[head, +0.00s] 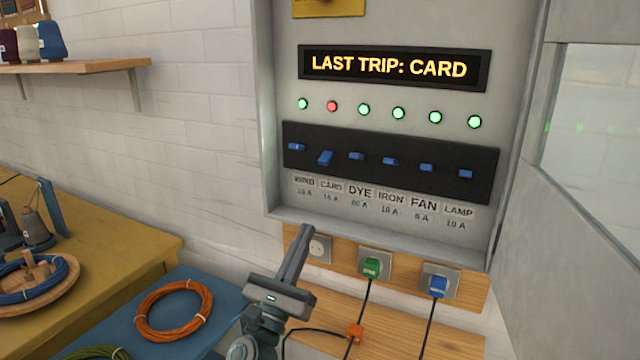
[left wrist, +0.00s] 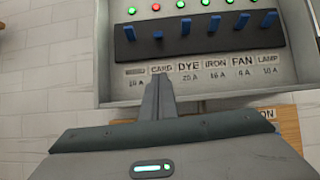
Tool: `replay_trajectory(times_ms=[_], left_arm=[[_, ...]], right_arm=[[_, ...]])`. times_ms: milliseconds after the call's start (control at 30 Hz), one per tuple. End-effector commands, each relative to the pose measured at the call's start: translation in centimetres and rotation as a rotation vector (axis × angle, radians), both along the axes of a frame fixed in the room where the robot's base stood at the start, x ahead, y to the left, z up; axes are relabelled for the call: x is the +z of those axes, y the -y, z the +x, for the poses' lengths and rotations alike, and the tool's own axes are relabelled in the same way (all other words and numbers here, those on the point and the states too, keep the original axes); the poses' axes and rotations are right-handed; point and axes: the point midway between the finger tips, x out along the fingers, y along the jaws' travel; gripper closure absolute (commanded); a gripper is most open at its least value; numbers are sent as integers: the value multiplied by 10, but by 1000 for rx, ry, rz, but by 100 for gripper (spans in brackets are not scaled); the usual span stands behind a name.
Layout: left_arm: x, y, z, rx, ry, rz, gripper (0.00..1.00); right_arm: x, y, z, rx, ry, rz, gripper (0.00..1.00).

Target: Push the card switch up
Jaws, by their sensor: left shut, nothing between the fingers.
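The card switch (head: 325,158) is the second blue lever from the left on the black strip of the breaker panel (head: 480,225). It hangs lower than the other levers, and the light above it (head: 332,106) is red. In the left wrist view the card switch (left wrist: 158,36) is above my fingertips. My left gripper (head: 305,232) is shut and empty, pointing up, below the CARD label and apart from the switch. It also shows in the left wrist view (left wrist: 160,78). My right gripper is not in view. The display (head: 390,68) reads LAST TRIP: CARD.
The other levers, such as the fan switch (head: 426,168), sit close beside the card switch under green lights. The cabinet's lower lip and a socket board (head: 335,282) with green (head: 371,267) and blue (head: 438,286) plugs are below. An open door (head: 565,200) stands at right.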

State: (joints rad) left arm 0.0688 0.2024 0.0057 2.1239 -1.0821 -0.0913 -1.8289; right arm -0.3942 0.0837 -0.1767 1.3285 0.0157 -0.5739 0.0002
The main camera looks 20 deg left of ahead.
Motion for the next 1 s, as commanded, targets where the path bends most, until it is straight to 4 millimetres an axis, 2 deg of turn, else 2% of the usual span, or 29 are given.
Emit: replay_trajectory(times_ms=[300,567,767,1000], left_arm=[[3,3,1,8,10,40,100],[6,2,4,8,10,38,100],[17,3,18,7,11,37,100],[39,4,49,7,10,36,100]], right_arm=[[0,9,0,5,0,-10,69],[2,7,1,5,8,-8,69],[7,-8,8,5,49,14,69],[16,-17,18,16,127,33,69]])
